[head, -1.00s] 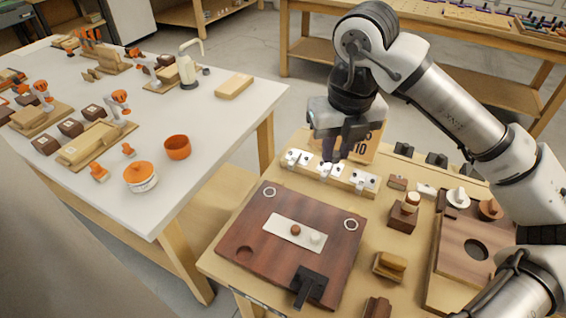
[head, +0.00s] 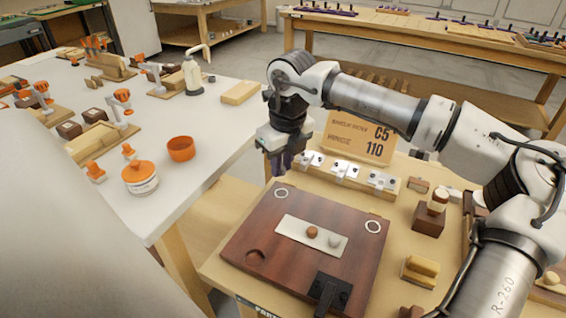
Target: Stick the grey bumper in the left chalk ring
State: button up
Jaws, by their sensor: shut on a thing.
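The dark wooden board (head: 270,225) carries two chalk rings, the left chalk ring (head: 281,193) near its back left corner and the right ring (head: 373,226) at its right side. Both rings look empty. A pale strip (head: 295,228) on the board bears a brown bumper (head: 312,232) in its middle and an off-white bumper (head: 334,241) at its right; its left end is bare. My gripper (head: 279,170) is pointing down, above and just behind the left ring in the picture. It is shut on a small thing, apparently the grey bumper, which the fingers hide.
Wooden blocks (head: 428,220) stand to the right.

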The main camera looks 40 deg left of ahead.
aim_at(281, 194)
jog(key=shift+f+b, duration=1.75)
jog(key=shift+f, duration=1)
jog(key=shift+o, duration=0.5)
jog(key=shift+c, duration=1.3)
jog(key=shift+d+f+b, duration=0.1)
jog(key=shift+f+b, duration=0.45)
jog(key=shift+b, duration=0.25)
